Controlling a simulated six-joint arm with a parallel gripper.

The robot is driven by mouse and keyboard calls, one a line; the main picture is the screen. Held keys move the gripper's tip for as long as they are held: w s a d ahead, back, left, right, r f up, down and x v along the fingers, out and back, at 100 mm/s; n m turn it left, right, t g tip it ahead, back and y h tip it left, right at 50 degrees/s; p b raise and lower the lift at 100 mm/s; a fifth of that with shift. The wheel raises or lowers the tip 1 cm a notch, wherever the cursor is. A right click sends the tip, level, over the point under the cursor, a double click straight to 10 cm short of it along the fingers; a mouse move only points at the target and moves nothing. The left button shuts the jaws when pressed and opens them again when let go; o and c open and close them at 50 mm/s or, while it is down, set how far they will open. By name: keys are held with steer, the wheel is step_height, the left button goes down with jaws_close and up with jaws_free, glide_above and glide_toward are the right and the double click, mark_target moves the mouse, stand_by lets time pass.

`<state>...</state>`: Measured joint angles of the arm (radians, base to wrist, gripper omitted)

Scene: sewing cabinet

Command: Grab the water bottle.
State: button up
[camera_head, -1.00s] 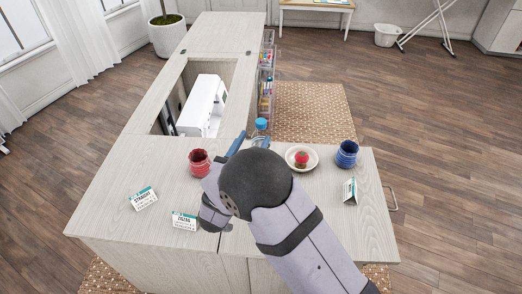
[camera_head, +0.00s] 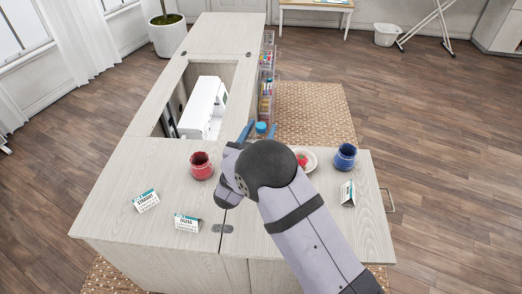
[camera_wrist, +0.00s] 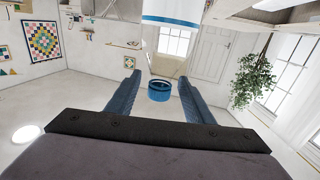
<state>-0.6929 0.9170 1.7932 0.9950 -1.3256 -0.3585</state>
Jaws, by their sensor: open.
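The water bottle (camera_head: 261,127) stands on the cabinet top near its far edge; mostly its blue cap shows, and its lower part is hidden behind my gripper. My gripper (camera_head: 259,131) is open, with a blue finger on either side of the cap in the head view. In the wrist view, which looks upside down, the bottle's blue cap (camera_wrist: 160,91) appears between my two open fingers (camera_wrist: 158,79). A white and blue band at the top edge there seems to be part of its body. I cannot tell whether a finger touches it.
A plate (camera_head: 312,161) with a strawberry (camera_head: 302,159), partly behind my arm, and a blue mug (camera_head: 345,156) are on the right. Small cards (camera_head: 146,200) stand at the front. A sewing machine (camera_head: 205,108) sits in the cabinet opening.

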steer(key=shift+w, duration=0.1)
jaws_close()
steer(key=shift+r, duration=0.15)
